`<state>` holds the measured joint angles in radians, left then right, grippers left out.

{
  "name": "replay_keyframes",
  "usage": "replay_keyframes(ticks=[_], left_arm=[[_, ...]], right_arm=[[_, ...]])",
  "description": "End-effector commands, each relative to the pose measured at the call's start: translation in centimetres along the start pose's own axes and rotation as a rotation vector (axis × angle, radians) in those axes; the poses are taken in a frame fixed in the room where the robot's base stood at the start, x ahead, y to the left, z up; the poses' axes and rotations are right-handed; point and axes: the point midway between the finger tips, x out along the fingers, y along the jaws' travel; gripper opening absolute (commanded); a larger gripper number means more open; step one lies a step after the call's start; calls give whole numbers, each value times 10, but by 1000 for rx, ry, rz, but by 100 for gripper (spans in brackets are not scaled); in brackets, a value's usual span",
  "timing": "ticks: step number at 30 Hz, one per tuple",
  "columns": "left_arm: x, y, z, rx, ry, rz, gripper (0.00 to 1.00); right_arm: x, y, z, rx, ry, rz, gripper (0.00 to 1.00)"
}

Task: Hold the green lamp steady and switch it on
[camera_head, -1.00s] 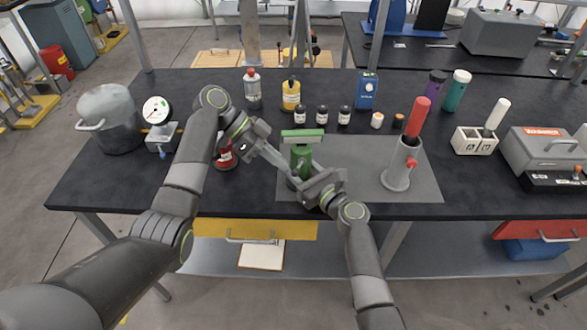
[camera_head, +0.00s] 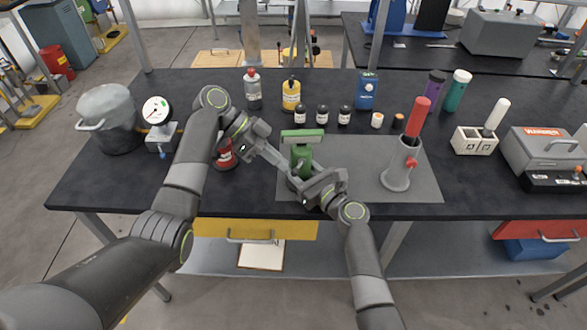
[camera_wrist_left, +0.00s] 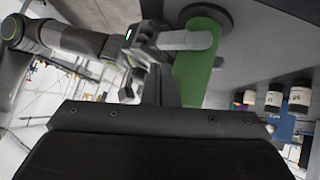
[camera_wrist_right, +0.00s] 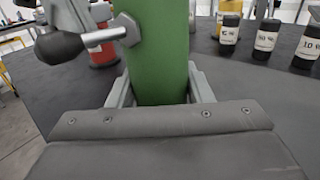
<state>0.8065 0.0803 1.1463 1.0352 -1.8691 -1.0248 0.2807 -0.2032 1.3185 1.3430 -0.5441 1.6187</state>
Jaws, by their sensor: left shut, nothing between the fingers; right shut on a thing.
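The green lamp (camera_head: 301,158) stands upright on the grey mat near the front of the table, with a flat light-green head on top. My right gripper (camera_head: 299,184) is shut on its lower body from the front right. In the right wrist view the green body (camera_wrist_right: 160,55) rises between the two fingers. My left gripper (camera_head: 284,164) is shut and empty, its tip close to the lamp's left side. The left wrist view shows part of the green lamp (camera_wrist_left: 195,65).
A red-handled tool in a grey holder (camera_head: 398,165) stands right of the lamp on the mat (camera_head: 350,185). A red container (camera_head: 226,155) is partly behind my left arm. Several small dark jars (camera_head: 323,115) stand behind the lamp. The mat between lamp and holder is clear.

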Motion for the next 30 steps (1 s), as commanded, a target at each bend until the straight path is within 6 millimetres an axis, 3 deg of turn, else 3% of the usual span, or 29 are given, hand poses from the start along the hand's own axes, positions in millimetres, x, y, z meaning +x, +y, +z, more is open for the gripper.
replay_keyframes(ticks=[30], left_arm=[[10,7,-7,0,0,1,0]], right_arm=[[0,0,0,0,1,0,12]])
